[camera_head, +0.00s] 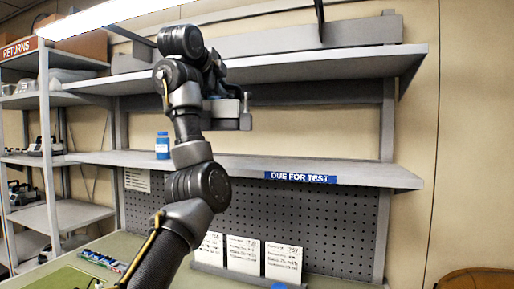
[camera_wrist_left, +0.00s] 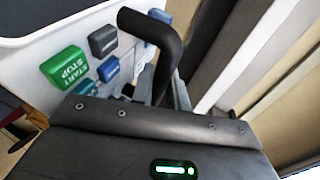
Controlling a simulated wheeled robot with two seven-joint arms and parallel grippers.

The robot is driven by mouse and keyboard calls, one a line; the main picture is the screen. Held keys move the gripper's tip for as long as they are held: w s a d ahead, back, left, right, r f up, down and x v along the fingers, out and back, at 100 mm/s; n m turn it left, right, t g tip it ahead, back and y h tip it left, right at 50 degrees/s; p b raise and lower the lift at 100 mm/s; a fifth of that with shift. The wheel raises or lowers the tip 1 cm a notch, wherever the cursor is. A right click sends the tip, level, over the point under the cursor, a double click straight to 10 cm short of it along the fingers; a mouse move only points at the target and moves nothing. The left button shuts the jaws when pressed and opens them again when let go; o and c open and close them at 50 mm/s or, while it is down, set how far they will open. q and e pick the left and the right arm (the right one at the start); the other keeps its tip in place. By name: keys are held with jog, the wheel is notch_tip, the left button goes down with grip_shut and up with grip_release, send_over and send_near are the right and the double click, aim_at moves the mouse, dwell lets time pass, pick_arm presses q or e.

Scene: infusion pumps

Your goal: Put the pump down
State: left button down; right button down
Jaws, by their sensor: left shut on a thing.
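The pump (camera_head: 222,115) shows in the head view as a small grey body with a metal clamp at its right, partly hidden by my left arm. It is in the gap between the upper shelf and the "DUE FOR TEST" shelf (camera_head: 225,162), with a visible space between its underside and that shelf. My left gripper (camera_head: 215,86) is shut on it. In the left wrist view the pump's white face (camera_wrist_left: 76,42) is close, tilted, with a green START STOP button, several blue buttons and a black curved handle (camera_wrist_left: 165,45). The fingertips' contact is hidden. My right gripper is not in view.
A blue bottle (camera_head: 162,145) stands on the "DUE FOR TEST" shelf, left of my arm. The shelf is clear to the right. The upper shelf (camera_head: 310,65) hangs overhead. White cards (camera_head: 243,254) stand below against the pegboard. A returns rack (camera_head: 45,160) is at left.

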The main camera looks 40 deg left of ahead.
pick_arm(q)
jog(key=w+d+f+p, duration=0.1)
jog(key=w+f+p, duration=0.6)
jog(key=w+f, duration=0.5)
jog(key=shift+w+d+f, duration=0.15)
jog(key=shift+w+d, duration=0.15)
jog(key=shift+w, duration=0.15)
jog(key=shift+d+f, duration=0.1)
jog(key=c, duration=1.7)
grip_release()
jog(key=shift+f, duration=0.15)
jog(key=shift+c, duration=0.2)
jog(key=o, duration=0.4)
